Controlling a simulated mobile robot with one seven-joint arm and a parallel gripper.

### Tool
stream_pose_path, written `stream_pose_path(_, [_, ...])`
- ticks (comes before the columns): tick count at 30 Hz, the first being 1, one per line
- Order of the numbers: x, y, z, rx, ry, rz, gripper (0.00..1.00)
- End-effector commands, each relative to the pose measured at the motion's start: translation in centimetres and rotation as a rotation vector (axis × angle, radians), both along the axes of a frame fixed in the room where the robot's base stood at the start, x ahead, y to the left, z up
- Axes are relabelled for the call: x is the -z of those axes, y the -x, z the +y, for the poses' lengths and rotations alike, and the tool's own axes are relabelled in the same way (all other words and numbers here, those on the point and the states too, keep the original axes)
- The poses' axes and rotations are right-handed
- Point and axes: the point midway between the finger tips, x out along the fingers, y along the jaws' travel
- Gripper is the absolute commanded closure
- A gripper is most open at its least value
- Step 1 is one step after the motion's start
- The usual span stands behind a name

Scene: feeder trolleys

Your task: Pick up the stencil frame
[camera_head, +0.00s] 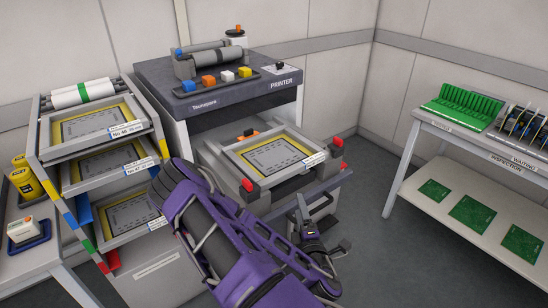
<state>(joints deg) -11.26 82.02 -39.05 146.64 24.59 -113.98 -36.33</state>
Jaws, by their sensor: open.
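A stencil frame (312,158) with a grey rim and a yellow-bordered grey sheet lies on the pulled-out front tray of the printer (205,100). A white label is on its right edge. More stencil frames sit in the tiered rack at left: an upper one (137,129), a middle one (146,164) and a lower one (107,241). My gripper (318,216) is open, low in front of the printer tray and below and right of the stencil frame there. It appears empty and apart from the frame. My purple arm hides part of the tray's front left.
Red-tipped dark clamps (338,157) stand at the tray's corners. A side table (22,268) with yellow jars is at far left. An inspection bench (450,135) with green boards is at right. The floor (375,200) between is clear.

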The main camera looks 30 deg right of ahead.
Motion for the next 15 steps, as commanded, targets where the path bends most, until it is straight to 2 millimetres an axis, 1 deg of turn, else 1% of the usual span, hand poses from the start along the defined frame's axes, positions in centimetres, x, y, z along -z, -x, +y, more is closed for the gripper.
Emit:
stream_pose_path(5, [-0.4, -0.8, -0.5, -0.003, 0.008, -0.016, 0.34])
stream_pose_path(6, [-0.8, -1.1, -0.7, -0.003, 0.005, -0.018, 0.34])
stream_pose_path(11, [-1.0, -2.8, -1.5, -0.003, 0.005, -0.019, 0.34])
stream_pose_path(15, [-0.8, -5.6, -2.5, -0.011, 0.012, -0.017, 0.34])
